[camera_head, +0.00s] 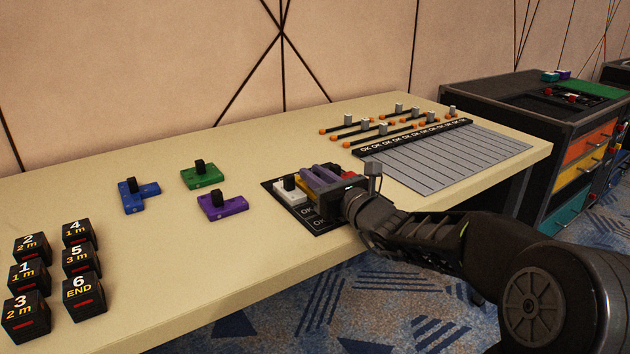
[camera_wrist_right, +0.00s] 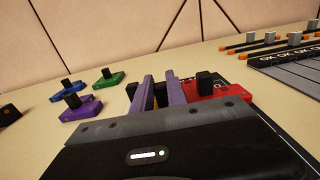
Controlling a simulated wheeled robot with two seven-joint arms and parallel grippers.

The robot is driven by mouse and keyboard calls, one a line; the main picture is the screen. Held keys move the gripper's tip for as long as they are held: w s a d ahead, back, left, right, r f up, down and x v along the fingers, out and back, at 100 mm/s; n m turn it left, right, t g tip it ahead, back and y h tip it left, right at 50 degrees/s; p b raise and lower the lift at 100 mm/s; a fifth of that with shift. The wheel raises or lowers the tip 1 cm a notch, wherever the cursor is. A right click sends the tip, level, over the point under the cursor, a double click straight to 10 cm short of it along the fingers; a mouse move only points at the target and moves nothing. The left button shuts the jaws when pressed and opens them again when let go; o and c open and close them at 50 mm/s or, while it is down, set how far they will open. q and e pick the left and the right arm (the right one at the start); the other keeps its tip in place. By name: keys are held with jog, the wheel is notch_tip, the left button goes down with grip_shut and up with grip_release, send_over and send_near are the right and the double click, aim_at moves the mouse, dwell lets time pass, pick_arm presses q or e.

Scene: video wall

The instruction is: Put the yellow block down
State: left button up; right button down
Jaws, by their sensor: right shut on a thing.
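My right gripper (camera_head: 317,177) reaches in from the right over the black mat (camera_head: 318,222). Its two fingers, also in the wrist view (camera_wrist_right: 160,85), are shut around the black knob (camera_wrist_right: 161,96) of the yellow block. Only a little of the yellow block (camera_head: 302,184) shows, between the white block (camera_head: 291,196) and the fingers. It is low over the mat or on it; I cannot tell if it touches. A red block (camera_wrist_right: 213,90) with a black knob is just right of the fingers in the wrist view. My left gripper is out of view.
Blue (camera_head: 140,200), green (camera_head: 203,178) and purple (camera_head: 222,206) blocks lie left of the mat on the table (camera_head: 200,265). Several numbered black cubes (camera_head: 77,260) stand at the left. A grey slatted panel with sliders (camera_head: 440,160) is at the right.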

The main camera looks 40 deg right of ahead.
jog(key=shift+f, duration=0.1)
jog(key=c, duration=1.3)
grip_release()
jog(key=shift+c, duration=0.2)
jog(key=shift+r, duration=0.2)
jog(key=s+p, duration=0.2)
jog(key=s, duration=0.9)
jog(key=shift+a+p, duration=0.1)
jog(key=shift+p, duration=0.3)
jog(key=shift+s, duration=0.55)
